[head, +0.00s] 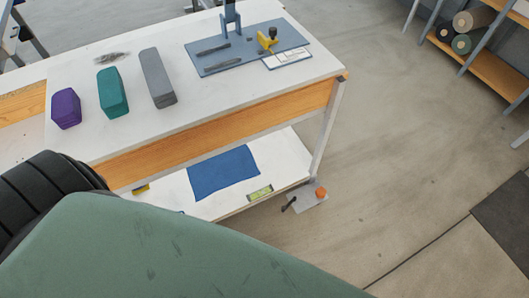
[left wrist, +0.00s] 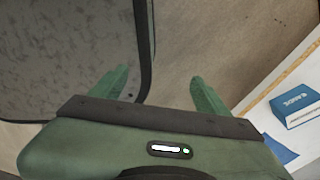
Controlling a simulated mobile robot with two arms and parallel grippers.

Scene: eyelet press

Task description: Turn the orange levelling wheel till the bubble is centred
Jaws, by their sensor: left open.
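The orange levelling wheel (head: 320,191) sits low at the foot of the workbench's near right leg, on a grey plate (head: 308,203) by the floor. A level with a yellow-green vial (head: 260,193) lies on the lower shelf's edge, left of the wheel; the bubble is too small to make out. My left gripper (left wrist: 158,88) shows in the left wrist view, its two green fingers apart with nothing between them. The wheel is not visible there. Neither gripper shows in the head view.
The workbench (head: 215,106) carries purple (head: 65,108), teal (head: 112,92) and grey (head: 158,78) blocks and a blue press base (head: 215,62). A blue cloth (head: 223,173) lies on the lower shelf. A blue box (left wrist: 297,105) shows in the wrist view.

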